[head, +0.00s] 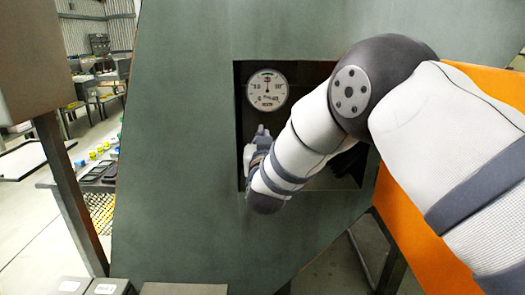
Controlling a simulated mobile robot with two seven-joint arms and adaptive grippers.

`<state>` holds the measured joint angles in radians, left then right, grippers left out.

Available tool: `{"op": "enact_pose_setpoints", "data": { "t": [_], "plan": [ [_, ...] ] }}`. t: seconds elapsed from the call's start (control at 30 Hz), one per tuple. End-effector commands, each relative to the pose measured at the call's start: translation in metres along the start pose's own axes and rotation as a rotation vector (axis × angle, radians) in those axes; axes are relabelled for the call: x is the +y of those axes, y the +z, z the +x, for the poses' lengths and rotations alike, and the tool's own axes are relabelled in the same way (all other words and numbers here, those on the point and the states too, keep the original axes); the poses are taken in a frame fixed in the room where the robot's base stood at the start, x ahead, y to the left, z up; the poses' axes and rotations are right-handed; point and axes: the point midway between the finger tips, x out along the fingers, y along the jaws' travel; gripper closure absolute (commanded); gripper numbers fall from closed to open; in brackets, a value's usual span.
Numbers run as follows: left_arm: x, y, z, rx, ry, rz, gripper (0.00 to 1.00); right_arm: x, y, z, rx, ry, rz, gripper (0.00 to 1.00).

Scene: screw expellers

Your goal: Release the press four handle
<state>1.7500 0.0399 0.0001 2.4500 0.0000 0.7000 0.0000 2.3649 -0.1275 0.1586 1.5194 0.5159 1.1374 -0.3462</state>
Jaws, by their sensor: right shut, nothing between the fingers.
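A green press panel (175,150) fills the middle of the head view. It has a dark square recess (308,75) with a round white gauge (267,90) in its upper left. My right arm reaches in from the right across the recess. My right gripper (262,131) is small and partly hidden behind my own wrist, just below the gauge. It is shut with nothing seen in it. I cannot make out the press four handle; my arm covers much of the recess. My left gripper is out of view.
An orange panel (405,225) stands at the right, behind my arm. Low grey boxes (90,287) sit at the bottom left. A table with small coloured items (97,170) and shelving stand at the far left. Open floor (35,225) shows at the left.

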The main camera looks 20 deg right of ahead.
Motion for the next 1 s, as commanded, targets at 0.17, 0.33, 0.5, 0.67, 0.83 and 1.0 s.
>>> {"op": "enact_pose_setpoints", "data": {
  "t": [0.17,0.33,0.5,0.67,0.83,1.0],
  "plan": [
    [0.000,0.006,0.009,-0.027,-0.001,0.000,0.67,-0.001,0.015,0.023,-0.009,-0.002,-0.005,1.00],
    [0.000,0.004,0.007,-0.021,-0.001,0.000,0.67,0.000,0.031,0.015,-0.001,-0.001,-0.002,1.00],
    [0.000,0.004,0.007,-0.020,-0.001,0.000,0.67,0.000,0.037,0.012,0.000,0.000,-0.001,1.00],
    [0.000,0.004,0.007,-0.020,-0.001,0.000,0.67,0.000,0.038,0.012,0.000,0.000,-0.001,1.00],
    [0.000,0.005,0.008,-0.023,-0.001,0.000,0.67,0.000,0.039,0.013,0.000,-0.001,-0.004,1.00],
    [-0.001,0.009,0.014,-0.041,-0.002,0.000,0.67,0.003,0.044,0.021,-0.004,-0.004,-0.040,1.00]
  ]
}}
